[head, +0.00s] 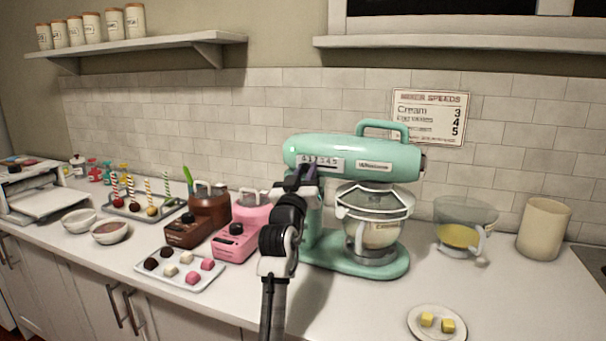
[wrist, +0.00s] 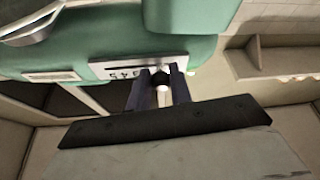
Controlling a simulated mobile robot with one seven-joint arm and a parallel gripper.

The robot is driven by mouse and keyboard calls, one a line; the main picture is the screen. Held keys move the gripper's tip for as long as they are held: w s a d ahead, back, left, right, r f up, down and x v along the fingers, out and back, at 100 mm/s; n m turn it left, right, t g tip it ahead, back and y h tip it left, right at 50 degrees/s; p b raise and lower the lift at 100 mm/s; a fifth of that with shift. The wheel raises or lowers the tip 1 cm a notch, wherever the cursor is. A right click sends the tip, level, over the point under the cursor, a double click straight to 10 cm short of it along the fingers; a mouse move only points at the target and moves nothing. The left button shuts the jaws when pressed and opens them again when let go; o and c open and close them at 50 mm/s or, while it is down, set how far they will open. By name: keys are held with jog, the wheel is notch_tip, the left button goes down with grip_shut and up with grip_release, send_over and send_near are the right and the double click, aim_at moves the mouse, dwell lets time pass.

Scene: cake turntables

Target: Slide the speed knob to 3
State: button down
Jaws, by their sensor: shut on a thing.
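The mint-green stand mixer (head: 355,155) stands on the counter with a white numbered speed plate (head: 332,164) on its side. My gripper (head: 303,172) is at the left part of that plate and hides some of it. In the wrist view the two purple fingers (wrist: 161,86) are closed around the small dark speed knob (wrist: 160,78), right at the plate (wrist: 105,69). The plate looks upside down there, with 3, 4 and 5 showing left of the fingers. The fingers cover the number at the knob, so I cannot tell its exact setting.
A glass bowl hangs under the mixer head. A pink machine (head: 238,232) and a tray of sweets (head: 180,268) stand left of my arm. A measuring jug (head: 466,222) and a butter plate (head: 437,336) are at right. A wall sign (head: 430,117) lists mixer speeds.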

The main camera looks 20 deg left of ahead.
jog(key=c, duration=1.3)
grip_release()
jog(key=shift+a, duration=0.15)
jog(key=b+v, duration=0.4)
jog(key=v, duration=1)
jog(key=shift+b, duration=0.3)
jog(key=shift+r, duration=0.1)
